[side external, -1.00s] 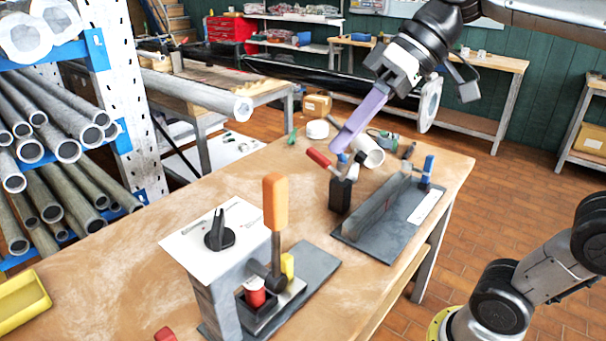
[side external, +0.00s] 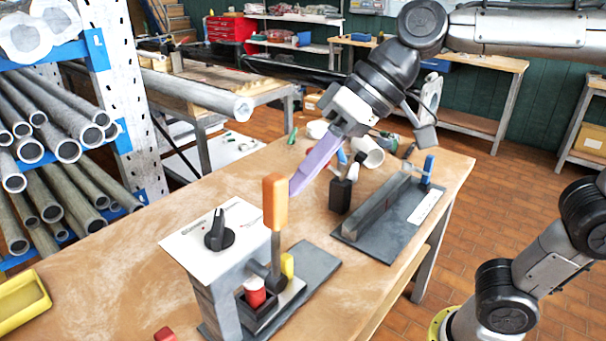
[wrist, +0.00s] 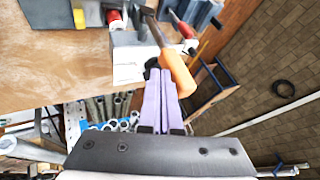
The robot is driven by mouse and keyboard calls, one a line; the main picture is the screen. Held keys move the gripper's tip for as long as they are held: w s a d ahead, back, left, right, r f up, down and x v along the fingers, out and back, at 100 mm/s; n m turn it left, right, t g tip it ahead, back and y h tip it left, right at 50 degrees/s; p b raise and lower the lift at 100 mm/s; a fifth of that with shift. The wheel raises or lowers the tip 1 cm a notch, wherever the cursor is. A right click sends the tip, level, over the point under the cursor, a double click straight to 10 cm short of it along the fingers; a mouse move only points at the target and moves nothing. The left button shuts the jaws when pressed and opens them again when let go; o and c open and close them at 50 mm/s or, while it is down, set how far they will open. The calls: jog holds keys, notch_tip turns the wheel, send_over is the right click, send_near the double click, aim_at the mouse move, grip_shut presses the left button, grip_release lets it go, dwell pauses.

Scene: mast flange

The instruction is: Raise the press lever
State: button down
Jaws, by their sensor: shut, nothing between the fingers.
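The press lever has an orange handle (side external: 275,203) and stands close to upright in the side external view. It rises from a press with a grey body, a white top panel (side external: 215,238) and a black knob. My gripper (side external: 294,190) has long purple fingers pressed together, with nothing between them. Their tips are a short gap to the right of the handle in the side external view. In the wrist view the orange handle (wrist: 177,72) lies just right of my gripper's fingertips (wrist: 158,72). Contact there cannot be told.
A red cylinder (side external: 254,291) and a yellow block (side external: 287,265) sit at the press's base. Pipes fill a rack at left.

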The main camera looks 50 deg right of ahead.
aim_at(280, 184)
jog(key=shift+s+a+r+h, duration=0.15)
jog(key=shift+a+h, duration=0.45)
jog(key=shift+a, duration=0.45)
jog(key=shift+a+r, duration=0.2)
jog(key=shift+a, duration=1)
jog(key=shift+d, duration=0.1)
jog(key=s+d+r+m+h, duration=0.1)
jog(key=s+d+r, duration=0.4)
jog(key=d+r, duration=0.45)
jog(key=s+d+f+h, duration=0.2)
jog(key=d+f, duration=0.3)
jog(key=f, duration=0.6)
jog(key=s+d+f+h, duration=0.1)
jog(key=s+d+f, duration=0.3)
jog(key=f, duration=0.7)
jog(key=shift+d+t+h, duration=0.4)
jog(key=shift+d, duration=0.65)
